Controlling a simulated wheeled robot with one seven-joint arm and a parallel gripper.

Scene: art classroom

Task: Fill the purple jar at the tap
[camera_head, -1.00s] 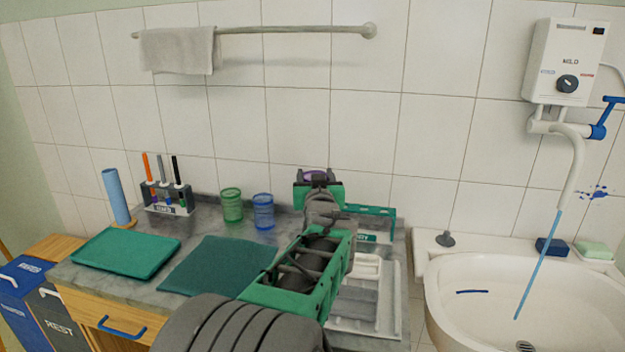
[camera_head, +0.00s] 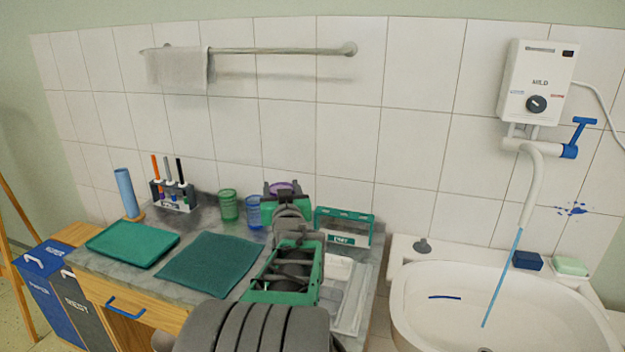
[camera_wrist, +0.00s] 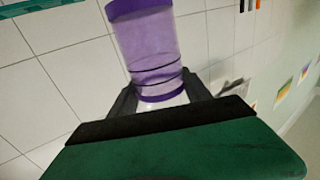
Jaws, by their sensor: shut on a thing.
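The purple jar (camera_wrist: 150,50) is see-through and sits between the two fingers of my gripper (camera_wrist: 160,95) in the wrist view. My gripper is shut on it near one end. In the head view only a little of the purple jar (camera_head: 284,188) shows above my arm, over the back of the counter; the rest is hidden. The tap (camera_head: 533,185) is a white spout under a water heater (camera_head: 538,82), with a blue lever (camera_head: 578,138). A thin blue stream (camera_head: 503,275) runs from the spout into the white sink (camera_head: 415,312), well to the right of my gripper.
Green and blue jars (camera_head: 229,205) stand left of my arm on the counter. A teal rack (camera_head: 343,227) and a pale drainer tray (camera_head: 350,300) lie right of it. A dark blue sponge (camera_head: 527,260) and green soap (camera_head: 571,266) sit behind the sink.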

